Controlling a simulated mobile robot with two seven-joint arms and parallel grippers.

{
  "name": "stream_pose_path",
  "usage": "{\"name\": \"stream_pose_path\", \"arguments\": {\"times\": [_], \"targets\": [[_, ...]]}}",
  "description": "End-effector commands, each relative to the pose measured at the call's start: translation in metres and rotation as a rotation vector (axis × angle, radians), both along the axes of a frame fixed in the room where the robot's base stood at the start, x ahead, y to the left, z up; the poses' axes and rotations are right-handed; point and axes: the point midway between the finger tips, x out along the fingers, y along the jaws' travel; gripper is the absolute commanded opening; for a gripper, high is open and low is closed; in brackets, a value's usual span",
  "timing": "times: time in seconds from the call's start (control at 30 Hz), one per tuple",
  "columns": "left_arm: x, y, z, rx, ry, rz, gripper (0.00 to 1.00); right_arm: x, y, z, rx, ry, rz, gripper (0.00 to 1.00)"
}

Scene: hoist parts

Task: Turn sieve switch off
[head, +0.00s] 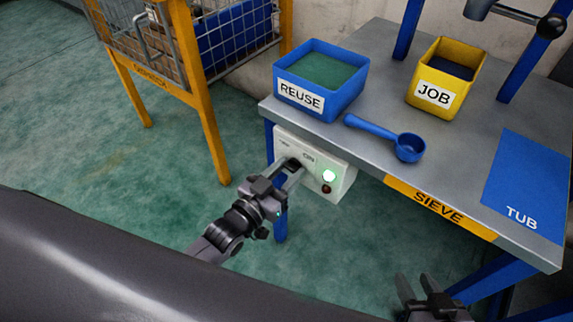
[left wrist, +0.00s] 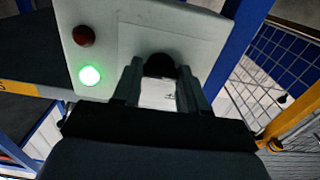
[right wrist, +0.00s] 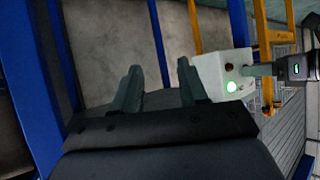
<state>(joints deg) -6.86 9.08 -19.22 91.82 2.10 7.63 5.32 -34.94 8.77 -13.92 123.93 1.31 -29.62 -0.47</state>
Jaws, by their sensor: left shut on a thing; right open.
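The sieve switch box (head: 342,183) is a pale box on the front left of the table, with a lit green lamp (head: 329,176) and a dark red lamp (head: 326,188). It also shows in the left wrist view (left wrist: 120,25). My left gripper (head: 292,170) is at the box, its fingers shut on the black switch knob (left wrist: 160,66). The fingers partly hide the knob and its label; "ON" is readable on the panel. My right gripper (head: 416,288) is open and empty at the lower right, apart from the table; its spread fingers show in the right wrist view (right wrist: 143,90).
The table (head: 385,85) carries a blue REUSE bin (head: 318,104), a yellow JOB bin (head: 433,95), a blue scoop (head: 408,147) and a blue TUB mat (head: 530,190). A yellow-framed wire cage (head: 205,120) stands at the left. Green floor between is clear.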

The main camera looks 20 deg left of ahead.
Motion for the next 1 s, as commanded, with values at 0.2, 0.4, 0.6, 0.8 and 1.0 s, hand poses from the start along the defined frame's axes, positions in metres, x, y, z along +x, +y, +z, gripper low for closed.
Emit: {"name": "stream_pose_path", "arguments": {"times": [0.2,0.4,0.6,0.8,1.0], "targets": [[0.000,0.000,0.003,0.193,-0.069,0.001,0.12,-0.003,-0.009,0.001,-0.003,0.028,-0.022,0.43],[0.000,-0.001,0.002,0.370,-0.135,0.001,0.12,-0.006,-0.017,-0.002,-0.007,0.045,-0.040,0.43],[0.000,-0.001,0.001,0.541,-0.197,0.001,0.12,-0.010,-0.022,-0.007,-0.011,0.065,-0.052,0.43],[0.000,-0.001,0.000,0.681,-0.248,0.000,0.12,-0.013,-0.026,-0.009,-0.013,0.077,-0.061,0.43],[0.000,-0.001,0.000,0.781,-0.284,0.000,0.12,-0.015,-0.026,-0.010,-0.011,0.081,-0.061,0.43]]}}
